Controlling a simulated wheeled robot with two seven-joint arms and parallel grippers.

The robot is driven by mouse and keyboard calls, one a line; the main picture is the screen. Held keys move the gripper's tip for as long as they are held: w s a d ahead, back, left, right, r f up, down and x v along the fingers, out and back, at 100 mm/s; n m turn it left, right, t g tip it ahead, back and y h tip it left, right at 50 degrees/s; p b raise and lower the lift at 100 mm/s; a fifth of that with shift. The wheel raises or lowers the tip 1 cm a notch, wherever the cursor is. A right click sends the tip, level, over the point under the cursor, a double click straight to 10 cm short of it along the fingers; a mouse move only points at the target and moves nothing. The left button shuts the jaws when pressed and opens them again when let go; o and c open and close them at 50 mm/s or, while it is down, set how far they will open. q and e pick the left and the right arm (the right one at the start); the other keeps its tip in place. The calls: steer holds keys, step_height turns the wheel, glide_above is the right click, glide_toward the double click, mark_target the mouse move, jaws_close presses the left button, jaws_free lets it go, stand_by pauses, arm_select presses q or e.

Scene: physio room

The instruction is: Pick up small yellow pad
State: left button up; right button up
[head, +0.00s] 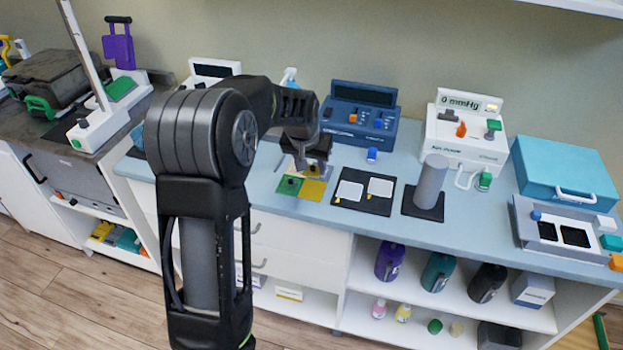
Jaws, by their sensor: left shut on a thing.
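The small yellow pad (314,190) shows as a yellow square on the counter, just below my left gripper and to the right of a green square (289,185). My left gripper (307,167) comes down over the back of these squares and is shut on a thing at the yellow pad. The fingers and wrist hide the grasp itself, and I cannot tell whether the pad is clear of the surface. My right gripper is out of view.
A black mat with white pads (363,191) and a grey cylinder (430,182) stand to the right. Behind are a blue device (360,112) and a white mmHg device (466,132). A teal case (565,172) is far right. The counter's front strip is clear.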

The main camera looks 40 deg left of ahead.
mark_target(312, 173)
arm_select(q)
steer(key=shift+r, duration=1.75)
steer(key=s+d+f+m, duration=0.2)
steer(key=d, duration=0.9)
steer(key=s+d+f+m+h, duration=0.1)
steer(key=d+f, duration=0.2)
steer(key=d, duration=0.9)
steer(key=shift+s+f+m, duration=0.2)
steer(key=shift+s+m, duration=0.15)
steer(key=shift+m, duration=0.05)
